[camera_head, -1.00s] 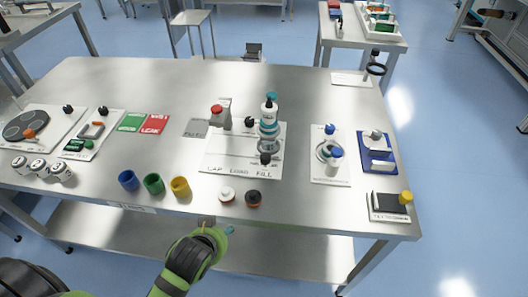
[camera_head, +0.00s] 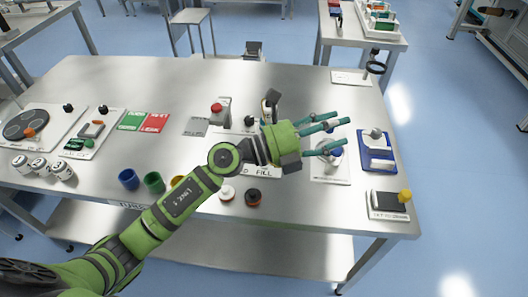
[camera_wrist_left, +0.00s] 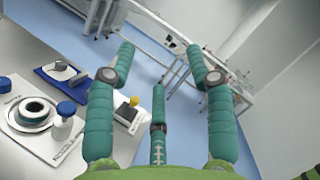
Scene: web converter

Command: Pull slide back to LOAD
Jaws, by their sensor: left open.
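The white CAP LOAD FILL station (camera_head: 266,172) is mostly hidden behind my left gripper and forearm in the head view. Its FILL label edge and the red-topped post (camera_head: 217,108) still show. A black knob (camera_head: 249,121) shows just left of the gripper. A bottle top (camera_head: 271,97) rises behind the gripper; I cannot tell where the slide sits. My left gripper (camera_head: 335,131) is open and empty, its teal fingers pointing right, above the blue-knobbed nozzle board. In the left wrist view the open fingers (camera_wrist_left: 160,70) have nothing between them. My right gripper is not in view.
The nozzle board (camera_head: 329,175) lies under the fingers, with a blue tray (camera_head: 377,152) and a yellow-knobbed pad (camera_head: 390,205) farther right. Blue (camera_head: 129,179) and green (camera_head: 153,182) cups stand near the front edge.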

